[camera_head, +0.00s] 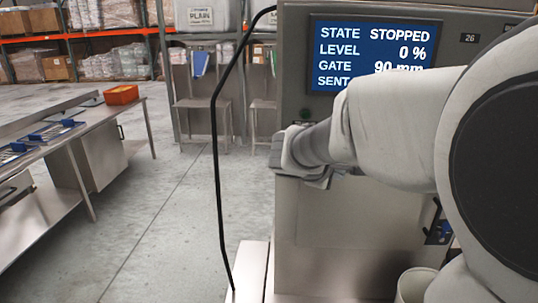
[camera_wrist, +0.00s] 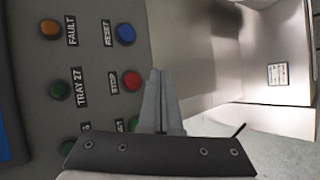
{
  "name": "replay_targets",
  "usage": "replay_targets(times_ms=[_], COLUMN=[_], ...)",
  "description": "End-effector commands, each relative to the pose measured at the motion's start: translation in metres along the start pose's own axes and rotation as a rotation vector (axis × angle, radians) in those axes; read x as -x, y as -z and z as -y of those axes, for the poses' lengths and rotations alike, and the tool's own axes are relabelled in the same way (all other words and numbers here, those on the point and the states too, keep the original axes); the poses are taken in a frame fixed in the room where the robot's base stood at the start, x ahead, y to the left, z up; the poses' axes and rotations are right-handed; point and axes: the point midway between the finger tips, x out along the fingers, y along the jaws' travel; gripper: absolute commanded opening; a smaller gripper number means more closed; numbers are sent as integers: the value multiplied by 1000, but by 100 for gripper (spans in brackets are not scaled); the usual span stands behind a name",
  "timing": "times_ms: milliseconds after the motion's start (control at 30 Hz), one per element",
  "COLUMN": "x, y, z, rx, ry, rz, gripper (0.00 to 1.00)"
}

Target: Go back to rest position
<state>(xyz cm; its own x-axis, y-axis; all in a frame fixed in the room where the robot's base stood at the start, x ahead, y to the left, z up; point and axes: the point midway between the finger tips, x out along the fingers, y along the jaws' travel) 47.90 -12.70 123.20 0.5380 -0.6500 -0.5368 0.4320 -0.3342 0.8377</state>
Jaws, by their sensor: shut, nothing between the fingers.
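My gripper (camera_wrist: 158,102) is shut and empty in the wrist view. Its fingertips are beside the red STOP button (camera_wrist: 132,79) on a grey control panel (camera_wrist: 105,60); I cannot tell whether they touch the panel. In the head view my white arm reaches from the right across the front of the weigher cabinet (camera_head: 325,215), and the gripper end is mostly hidden behind it. The screen (camera_head: 345,45) reads STATE STOPPED, LEVEL 0 %, GATE 90 mm; its last line is partly covered by my arm.
The panel also carries a blue RESET button (camera_wrist: 125,34), an orange FAULT button (camera_wrist: 50,29) and green buttons. A black cable (camera_head: 216,160) hangs left of the cabinet. A steel bench (camera_head: 60,140) with an orange bin (camera_head: 121,95) stands left. The floor (camera_head: 165,190) between is clear.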

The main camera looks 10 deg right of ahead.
Motion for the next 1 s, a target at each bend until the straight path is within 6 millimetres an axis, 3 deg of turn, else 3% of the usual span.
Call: replay_targets(times_ms=[267, 467, 700, 1000], x=[0, 23, 84, 161], y=[-1, -26, -72, -84], z=[0, 14, 72, 147], rx=[-4, -134, -477, -840], ry=[2, 77, 318, 645], rz=[0, 12, 3, -86], gripper=[0, 0, 0, 0])
